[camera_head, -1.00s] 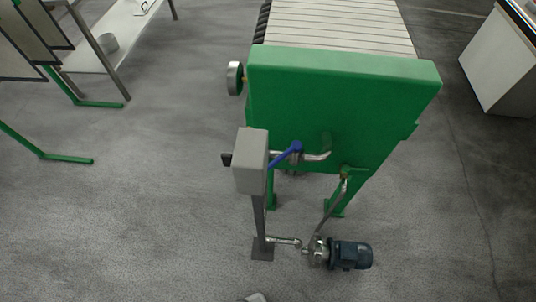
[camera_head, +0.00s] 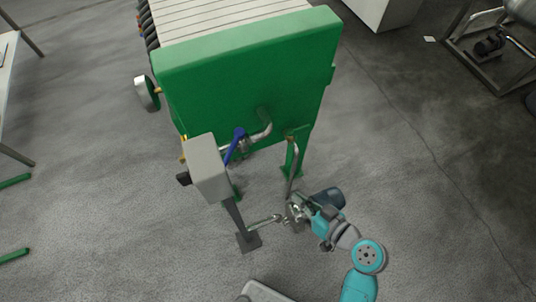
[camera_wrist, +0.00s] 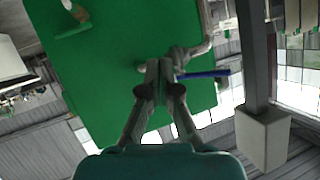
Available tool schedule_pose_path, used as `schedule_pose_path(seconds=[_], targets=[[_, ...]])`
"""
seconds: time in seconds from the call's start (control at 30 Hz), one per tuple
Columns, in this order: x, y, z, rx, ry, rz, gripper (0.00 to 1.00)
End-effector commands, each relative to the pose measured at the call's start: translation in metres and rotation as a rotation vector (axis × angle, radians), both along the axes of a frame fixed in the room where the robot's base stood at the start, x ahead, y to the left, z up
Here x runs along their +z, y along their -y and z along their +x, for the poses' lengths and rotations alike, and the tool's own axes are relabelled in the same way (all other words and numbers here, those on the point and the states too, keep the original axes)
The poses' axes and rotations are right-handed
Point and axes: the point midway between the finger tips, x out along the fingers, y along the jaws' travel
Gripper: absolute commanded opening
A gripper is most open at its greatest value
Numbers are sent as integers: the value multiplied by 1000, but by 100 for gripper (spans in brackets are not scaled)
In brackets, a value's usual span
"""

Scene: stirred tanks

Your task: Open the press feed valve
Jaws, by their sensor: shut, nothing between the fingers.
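A valve with a blue lever (camera_head: 235,146) sits on the metal pipe (camera_head: 264,128) at the green end plate (camera_head: 240,85) of the press. In the head view the lever slants beside the grey box. In the wrist view the blue lever (camera_wrist: 208,73) extends to the right, just past my fingertips. My gripper (camera_wrist: 162,68) is shut and empty, pointing toward the green plate and pipe. Whether the fingers touch the pipe or lever cannot be told.
A grey box (camera_head: 208,168) on a post stands close left of the valve; it also shows in the wrist view (camera_wrist: 263,142). Open floor lies to the right.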

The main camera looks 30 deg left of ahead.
Motion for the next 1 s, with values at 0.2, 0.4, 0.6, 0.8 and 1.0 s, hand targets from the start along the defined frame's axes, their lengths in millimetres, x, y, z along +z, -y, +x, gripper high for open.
schedule_pose_path(seconds=[0.2,0.4,0.6,0.8,1.0], targets=[[61,-38,21,350,160,92,0],[95,-49,23,539,264,142,0],[102,-57,21,590,292,156,0],[96,-84,17,592,289,157,0],[89,-121,12,590,289,157,0]])
